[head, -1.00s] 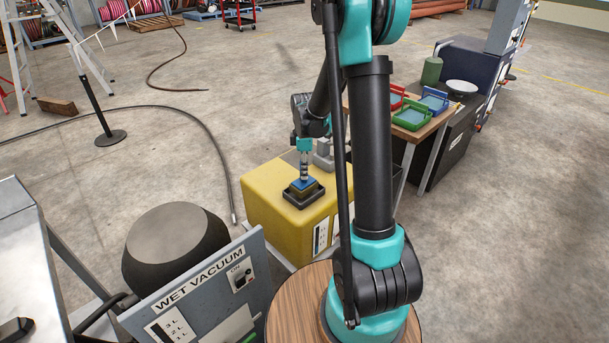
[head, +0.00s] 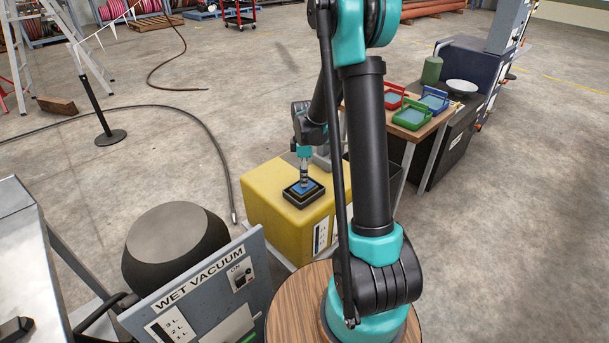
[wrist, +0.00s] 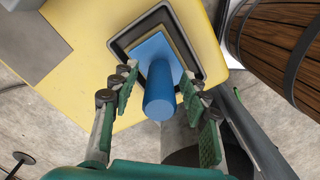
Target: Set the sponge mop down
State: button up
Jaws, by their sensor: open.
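The sponge mop (wrist: 158,86) has a blue upright handle, a blue plate and a thin yellowish sponge edge. It rests inside a dark square tray (wrist: 122,44) on top of a yellow box (wrist: 85,80). In the head view the mop's blue plate (head: 297,188) sits low within the tray (head: 289,194), on the yellow box (head: 270,199). My gripper (wrist: 160,76) is open, with its green-padded fingers on both sides of the handle and gaps visible. In the head view my gripper (head: 303,174) is directly above the plate; the handle is mostly hidden there.
A wooden table (head: 412,132) with red, green and blue trays is behind to the right. A grey wet vacuum panel (head: 205,290) is at front left. Open floor lies beyond.

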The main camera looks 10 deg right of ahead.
jog(key=shift+r, duration=0.1)
notch_tip(320, 180, up, 11)
jog(key=shift+r, duration=0.45)
jog(key=shift+s+r, duration=0.1)
jog(key=shift+s, duration=0.25)
jog(key=s+d+f+m+t, duration=0.2)
jog(key=s+m, duration=0.6)
jog(key=s, duration=0.3)
jog(key=s+d+f+m+t, duration=0.2)
jog(key=s+m, duration=0.5)
jog(key=s, duration=0.5)
jog(key=shift+s+f+m, duration=0.2)
jog(key=shift+f+m, duration=0.2)
jog(key=shift+f, duration=0.4)
